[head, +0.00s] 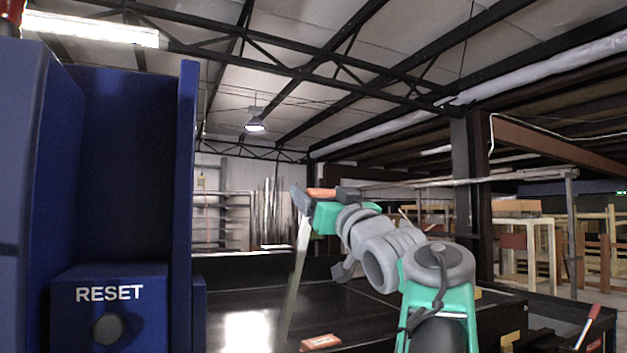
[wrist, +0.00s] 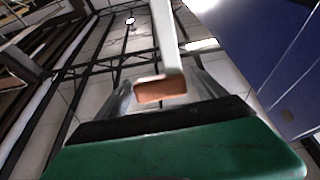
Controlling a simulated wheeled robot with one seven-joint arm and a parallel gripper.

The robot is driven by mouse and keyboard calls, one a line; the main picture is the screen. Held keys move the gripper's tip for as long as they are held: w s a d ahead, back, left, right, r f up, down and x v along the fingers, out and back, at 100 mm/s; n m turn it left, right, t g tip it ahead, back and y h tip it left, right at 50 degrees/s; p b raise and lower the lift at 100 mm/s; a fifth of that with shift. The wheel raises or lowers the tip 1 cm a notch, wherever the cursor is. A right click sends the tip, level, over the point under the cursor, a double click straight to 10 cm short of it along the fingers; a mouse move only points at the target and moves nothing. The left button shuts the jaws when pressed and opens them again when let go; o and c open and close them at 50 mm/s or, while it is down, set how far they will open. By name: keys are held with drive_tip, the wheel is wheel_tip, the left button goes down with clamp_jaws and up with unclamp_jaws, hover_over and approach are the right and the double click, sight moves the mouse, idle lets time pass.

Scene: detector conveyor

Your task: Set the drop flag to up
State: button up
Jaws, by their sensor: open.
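The drop flag is a pale bar (head: 296,285) with an orange end piece (head: 322,193). In the head view the bar rises steeply, leaning a little right at the top; its lower end is cut off or hidden. My gripper (head: 324,197) is at the bar's top, fingers open on either side of the orange piece. In the wrist view the orange piece (wrist: 160,90) sits between my two fingers, and the pale bar (wrist: 164,35) runs away from it. I cannot tell whether a finger touches it.
A blue housing (head: 185,180) with a RESET button (head: 108,329) stands close at the left. A dark conveyor (head: 370,310) lies below my arm, with a red label (head: 320,342) on it. A red-handled lever (head: 593,313) is at the lower right.

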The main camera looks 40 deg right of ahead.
drive_tip(key=shift+x, duration=1.05)
clamp_jaws()
